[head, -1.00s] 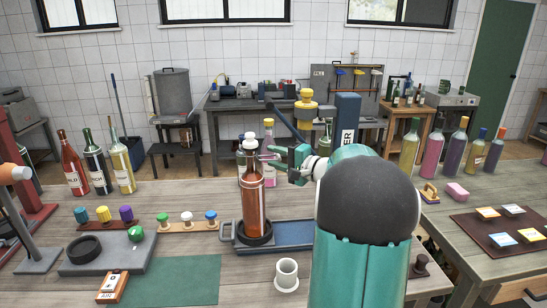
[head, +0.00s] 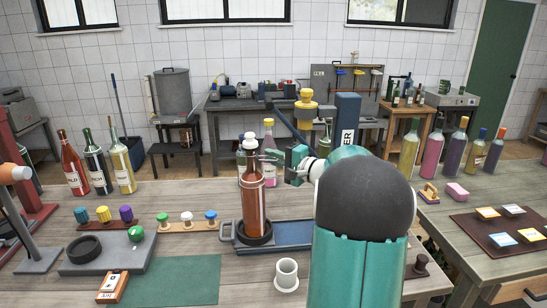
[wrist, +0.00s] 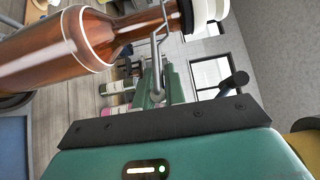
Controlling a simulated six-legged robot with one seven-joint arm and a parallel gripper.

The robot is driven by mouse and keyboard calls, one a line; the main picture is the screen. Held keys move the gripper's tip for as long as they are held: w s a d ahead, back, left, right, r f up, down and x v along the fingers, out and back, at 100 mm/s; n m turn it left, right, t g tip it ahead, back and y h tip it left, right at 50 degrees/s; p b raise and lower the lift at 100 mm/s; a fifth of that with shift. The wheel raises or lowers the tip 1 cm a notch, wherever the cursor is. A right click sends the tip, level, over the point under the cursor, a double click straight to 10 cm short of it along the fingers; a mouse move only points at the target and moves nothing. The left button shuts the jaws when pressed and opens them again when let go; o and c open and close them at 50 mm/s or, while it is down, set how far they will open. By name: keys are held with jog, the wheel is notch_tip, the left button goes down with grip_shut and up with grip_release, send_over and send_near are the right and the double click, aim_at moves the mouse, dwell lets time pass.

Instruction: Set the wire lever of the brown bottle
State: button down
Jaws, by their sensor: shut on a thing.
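The brown bottle (head: 253,208) stands upright in a dark round holder (head: 254,238) at the left end of a blue tray. It has a white stopper (head: 250,141) and a dark collar at the neck. My gripper (head: 275,159) is at the right of the bottle's neck, its jaws shut on the wire lever. In the wrist view the bottle (wrist: 65,45) lies across the upper left, and the wire lever (wrist: 155,40) runs from its neck down to the green jaws. The jaws partly hide the lever's end.
A pink bottle (head: 269,140) stands close behind the brown bottle. A white cup (head: 287,275) is in front of the blue tray (head: 287,234). A rack with coloured stoppers (head: 188,222) is to the left. The green mat (head: 175,280) at front left is mostly bare.

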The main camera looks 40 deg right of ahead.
jog(key=shift+w+a+f+m+t+h, duration=0.2)
jog(key=shift+f+m+t+h, duration=0.25)
jog(key=shift+m+t, duration=0.8)
jog(key=shift+w+a+f+m+t+h, duration=0.1)
jog(key=shift+a+f+m+t+h, duration=0.4)
jog(key=shift+m, duration=1.05)
jog(key=shift+w+d+f+m+t+h, duration=0.1)
jog(key=shift+f+m+t+h, duration=0.3)
jog(key=shift+m+t, duration=1)
jog(key=shift+f, duration=0.1)
jog(key=c, duration=1.5)
grip_release()
jog(key=shift+o, duration=0.2)
jog(key=shift+a, duration=0.1)
